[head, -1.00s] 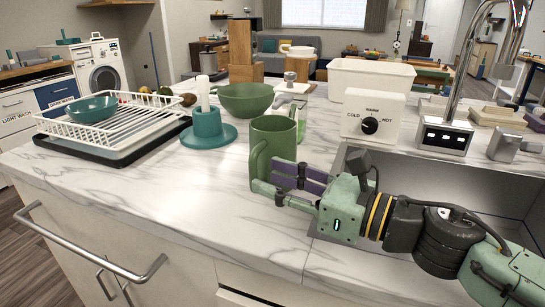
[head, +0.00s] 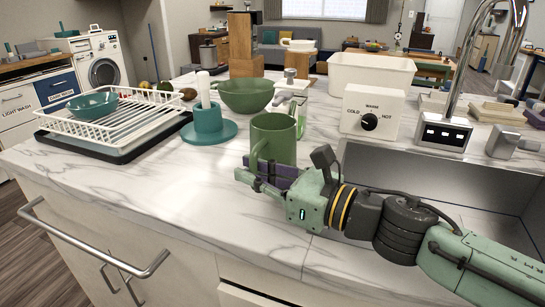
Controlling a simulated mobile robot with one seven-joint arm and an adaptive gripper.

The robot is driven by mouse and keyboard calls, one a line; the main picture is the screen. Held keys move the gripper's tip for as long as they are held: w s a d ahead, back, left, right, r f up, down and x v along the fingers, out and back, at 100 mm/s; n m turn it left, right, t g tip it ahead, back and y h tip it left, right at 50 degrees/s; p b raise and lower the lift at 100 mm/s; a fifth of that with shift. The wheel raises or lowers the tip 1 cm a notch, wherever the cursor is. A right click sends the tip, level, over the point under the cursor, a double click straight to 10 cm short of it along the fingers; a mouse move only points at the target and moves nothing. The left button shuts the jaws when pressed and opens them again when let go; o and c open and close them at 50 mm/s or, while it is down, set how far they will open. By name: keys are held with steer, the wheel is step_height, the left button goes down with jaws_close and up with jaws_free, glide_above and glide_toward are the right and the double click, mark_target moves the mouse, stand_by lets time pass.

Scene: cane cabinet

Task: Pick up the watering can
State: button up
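The green watering can (head: 274,138) stands upright on the marble counter, left of the sink. It looks like a tall mug, with its handle (head: 257,154) on the left side. My gripper (head: 250,172) is low in front of the can, reaching in from the right with its fingers pointing left. Its fingertips lie beside the lower part of the handle, and one purple pad shows behind the near finger. The fingers hide the can's base. I cannot tell whether they touch the handle or have it between them.
A teal paper-roll stand (head: 208,127) and a green bowl (head: 246,96) are behind the can. A white dish rack (head: 113,120) is at the left. The sink (head: 440,180) and control box (head: 371,113) are right. The front left counter is clear.

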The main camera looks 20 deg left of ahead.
mark_target(253, 157)
jaws_close()
steer(key=shift+r, duration=0.1)
stand_by(0.7)
steer(key=shift+r+b, duration=0.4)
steer(key=shift+r, duration=1.25)
steer(key=s+d+r+b, duration=0.1)
steer(key=s+d+b, duration=0.2)
steer(key=s+b, duration=0.5)
steer(key=shift+s+d+r, duration=0.15)
steer(key=shift+s+r, duration=0.15)
steer(key=shift+s, duration=3.5)
